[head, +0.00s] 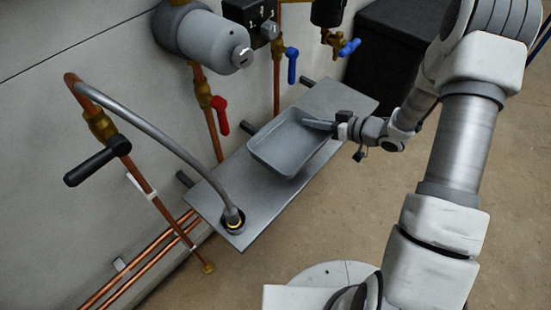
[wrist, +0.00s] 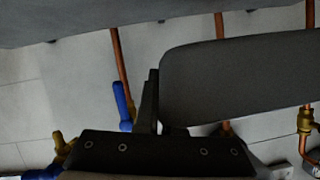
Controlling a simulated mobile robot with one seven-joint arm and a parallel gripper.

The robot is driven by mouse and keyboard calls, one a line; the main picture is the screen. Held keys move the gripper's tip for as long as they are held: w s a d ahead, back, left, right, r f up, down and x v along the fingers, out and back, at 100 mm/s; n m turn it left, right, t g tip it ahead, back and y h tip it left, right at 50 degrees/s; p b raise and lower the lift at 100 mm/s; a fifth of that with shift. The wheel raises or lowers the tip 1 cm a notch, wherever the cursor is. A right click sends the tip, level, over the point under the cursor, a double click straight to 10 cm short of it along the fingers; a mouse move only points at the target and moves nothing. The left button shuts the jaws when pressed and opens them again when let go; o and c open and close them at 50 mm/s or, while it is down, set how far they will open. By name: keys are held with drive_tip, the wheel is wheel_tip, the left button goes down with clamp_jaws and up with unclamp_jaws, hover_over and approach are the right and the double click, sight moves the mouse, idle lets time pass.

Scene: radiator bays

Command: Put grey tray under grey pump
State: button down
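The grey pump (head: 208,40) is a rounded grey cylinder on the wall at the upper left of the head view. The grey tray (head: 290,143) is shallow and rectangular with rounded corners, and looks empty. It is over the metal shelf (head: 232,192), lower than the pump and to its right. My gripper (head: 322,126) is at the tray's right wall, one finger inside, and appears shut on that wall. In the wrist view the tray (wrist: 240,80) is beside my finger, with a gap between it and the shelf (wrist: 90,20), so it seems held above it.
A red-handled valve (head: 220,115) is on the pipe below the pump. Blue-handled valves (head: 292,65) are farther right. A grey hose (head: 150,120) arches to a fitting on the shelf's left end. A black box (head: 390,55) stands behind. The shelf's left part is mostly bare.

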sight(284, 140)
drive_tip(key=s+a+f, duration=0.1)
drive_tip(key=a, duration=0.1)
drive_tip(key=a+f+b, duration=0.1)
drive_tip(key=a+f, duration=0.1)
drive_tip(key=a, duration=0.1)
drive_tip(key=s+a+f+b, duration=0.1)
drive_tip(key=a+f, duration=0.1)
drive_tip(key=shift+s+a, duration=0.3)
drive_tip(key=shift+f+b, duration=1.1)
drive_tip(key=shift+f, duration=0.8)
drive_tip(key=shift+f, duration=0.2)
drive_tip(key=c, duration=1)
unclamp_jaws()
drive_tip(key=shift+c, duration=0.2)
drive_tip(key=shift+r, duration=0.1)
